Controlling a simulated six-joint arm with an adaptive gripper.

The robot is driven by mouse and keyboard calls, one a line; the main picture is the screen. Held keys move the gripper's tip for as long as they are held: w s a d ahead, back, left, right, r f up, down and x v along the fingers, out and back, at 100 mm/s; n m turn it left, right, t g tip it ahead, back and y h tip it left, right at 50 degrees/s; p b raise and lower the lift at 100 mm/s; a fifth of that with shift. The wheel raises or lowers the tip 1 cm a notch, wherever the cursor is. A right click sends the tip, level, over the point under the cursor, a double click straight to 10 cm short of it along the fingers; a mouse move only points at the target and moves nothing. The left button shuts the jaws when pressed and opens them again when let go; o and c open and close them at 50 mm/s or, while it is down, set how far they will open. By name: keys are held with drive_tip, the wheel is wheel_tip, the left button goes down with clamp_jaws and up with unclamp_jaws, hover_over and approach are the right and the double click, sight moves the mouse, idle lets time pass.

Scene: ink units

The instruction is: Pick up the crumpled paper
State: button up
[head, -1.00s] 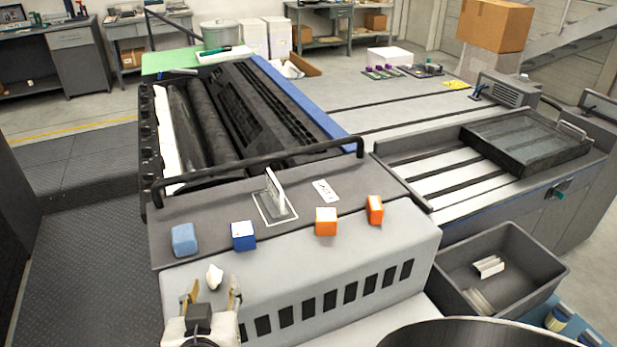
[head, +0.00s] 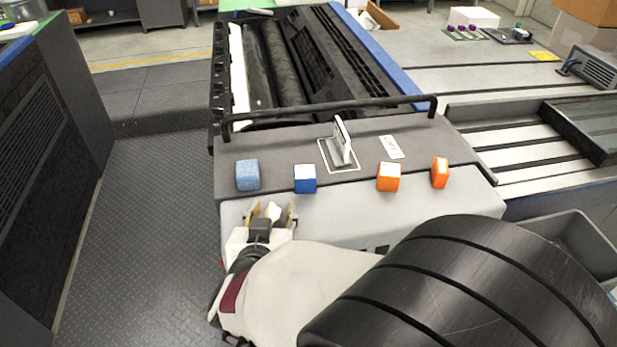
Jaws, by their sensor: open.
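The crumpled paper (head: 273,211) is a small white wad on the light grey front part of the machine. The lower part of the paper is hidden behind the gripper body. I cannot tell whether the fingers touch it.
A light blue block (head: 247,175), a blue and white box (head: 305,179) and two orange boxes (head: 389,177) (head: 440,173) stand just behind the paper. A grey bin (head: 590,235) is at right.

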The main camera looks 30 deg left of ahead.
sight(272, 208)
idle(0.3)
drive_tip(key=c, duration=0.8)
drive_tip(key=shift+r, duration=0.1)
drive_tip(key=shift+r, duration=4.95)
